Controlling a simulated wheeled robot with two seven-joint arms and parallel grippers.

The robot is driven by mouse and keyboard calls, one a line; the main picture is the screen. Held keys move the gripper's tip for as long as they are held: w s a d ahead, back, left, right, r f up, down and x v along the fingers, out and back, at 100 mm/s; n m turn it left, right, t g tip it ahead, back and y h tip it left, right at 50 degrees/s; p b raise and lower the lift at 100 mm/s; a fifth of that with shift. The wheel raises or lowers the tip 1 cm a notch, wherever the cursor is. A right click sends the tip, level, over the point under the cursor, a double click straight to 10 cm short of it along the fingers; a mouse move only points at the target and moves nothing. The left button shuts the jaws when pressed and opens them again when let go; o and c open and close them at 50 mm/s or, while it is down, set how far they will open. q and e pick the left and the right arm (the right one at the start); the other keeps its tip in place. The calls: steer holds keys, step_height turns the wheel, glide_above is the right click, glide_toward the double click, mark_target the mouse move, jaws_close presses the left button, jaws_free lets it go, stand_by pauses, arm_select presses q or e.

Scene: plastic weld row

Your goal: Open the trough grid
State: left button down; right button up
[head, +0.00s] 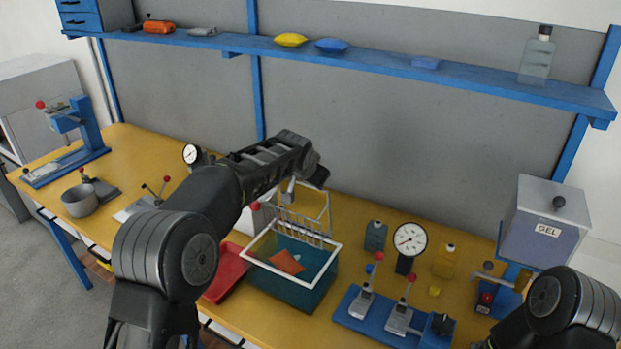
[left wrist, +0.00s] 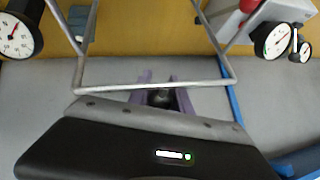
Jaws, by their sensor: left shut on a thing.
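The teal trough (head: 290,289) with a white rim stands on the yellow bench, with an orange piece (head: 286,262) inside. Its wire grid (head: 327,213) is tilted up at the back edge, so the trough's top is uncovered. My left gripper (head: 290,188) is above the back of the trough, at the raised grid's upper part; my arm hides some of it. In the left wrist view, the grid's bar (left wrist: 110,89) runs across my purple fingers (left wrist: 160,95), which are shut on it. My right arm shows at the lower right, but its gripper is out of the picture.
A red tray (head: 222,275) lies left of the trough. To the right are a dial gauge (head: 410,239), a blue clamp fixture (head: 365,308), bottles (head: 375,236) and a GEL box (head: 540,230). A blue shelf (head: 390,68) runs above.

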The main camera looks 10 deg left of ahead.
arm_select(q)
steer(key=shift+s+d+f, duration=0.1)
steer(key=shift+s+f, duration=0.1)
steer(key=shift+f, duration=0.45)
steer(key=c, duration=1.5)
jaws_free()
steer(key=o, duration=0.3)
steer(key=shift+w+r, duration=0.1)
steer(key=shift+r, duration=0.1)
steer(key=shift+s+d+r+p, duration=0.15)
steer(key=shift+s+r+p, duration=0.35)
steer(key=shift+r, duration=0.95)
steer(key=shift+s+d+r+p, duration=0.25)
steer(key=shift+r+p, duration=0.4)
steer(key=shift+r, duration=0.75)
steer(key=shift+s+d+r+p, duration=0.1)
steer(key=shift+s+r+p, duration=0.4)
steer(key=shift+r, duration=0.95)
